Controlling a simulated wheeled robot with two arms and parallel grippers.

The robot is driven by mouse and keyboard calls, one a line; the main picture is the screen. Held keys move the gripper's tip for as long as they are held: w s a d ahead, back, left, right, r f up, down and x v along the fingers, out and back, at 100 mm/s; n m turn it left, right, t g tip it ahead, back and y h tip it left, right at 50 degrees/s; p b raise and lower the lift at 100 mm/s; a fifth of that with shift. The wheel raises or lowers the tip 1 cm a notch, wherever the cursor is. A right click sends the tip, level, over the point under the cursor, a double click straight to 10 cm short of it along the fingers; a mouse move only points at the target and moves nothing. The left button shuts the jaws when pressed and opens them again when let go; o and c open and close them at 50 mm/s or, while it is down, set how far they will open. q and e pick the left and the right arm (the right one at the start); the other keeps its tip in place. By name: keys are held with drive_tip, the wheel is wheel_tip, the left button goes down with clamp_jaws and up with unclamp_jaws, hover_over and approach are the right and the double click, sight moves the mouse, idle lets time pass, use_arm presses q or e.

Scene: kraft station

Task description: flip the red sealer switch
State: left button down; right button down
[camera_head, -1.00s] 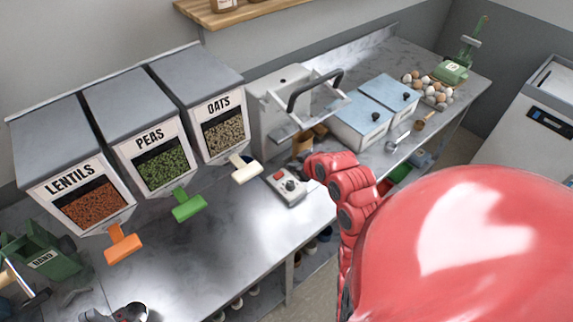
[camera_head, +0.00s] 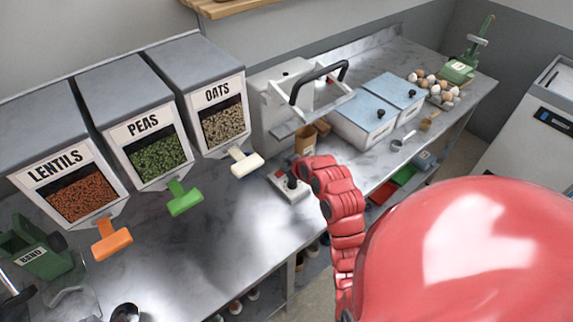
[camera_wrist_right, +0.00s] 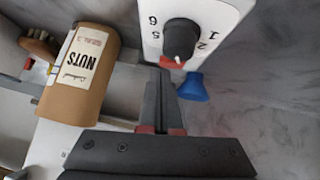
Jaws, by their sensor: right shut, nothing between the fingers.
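The sealer's control box (camera_head: 287,188) is a small pale box near the counter's front edge, with a red switch (camera_head: 281,174) on top. In the right wrist view the box (camera_wrist_right: 155,45) shows a dark numbered dial (camera_wrist_right: 182,40) and the red switch (camera_wrist_right: 171,63) just beside it. My right gripper (camera_wrist_right: 162,72) is shut and empty, its tips very close to the switch; I cannot tell if they touch. In the head view my red right arm hides much of that gripper. The white sealer (camera_head: 265,110) stands behind the box. My left gripper is not in view.
A small blue piece (camera_wrist_right: 194,88) is beside the fingers. The oats dispenser (camera_head: 210,85) with its pale handle stands left of the box. Blue-lidded bins (camera_head: 362,112) stand to the right.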

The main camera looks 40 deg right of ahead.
drive_tip(key=shift+d+f, duration=0.1)
drive_tip(key=shift+f, duration=0.1)
drive_tip(key=shift+d+f+b, duration=0.15)
drive_tip(key=shift+f+b, duration=0.15)
drive_tip(key=shift+b, duration=0.15)
drive_tip(key=shift+y, duration=0.4)
drive_tip(key=shift+a, duration=0.45)
drive_tip(key=shift+a+r, duration=0.1)
drive_tip(key=shift+a, duration=0.35)
drive_tip(key=shift+r, duration=0.1)
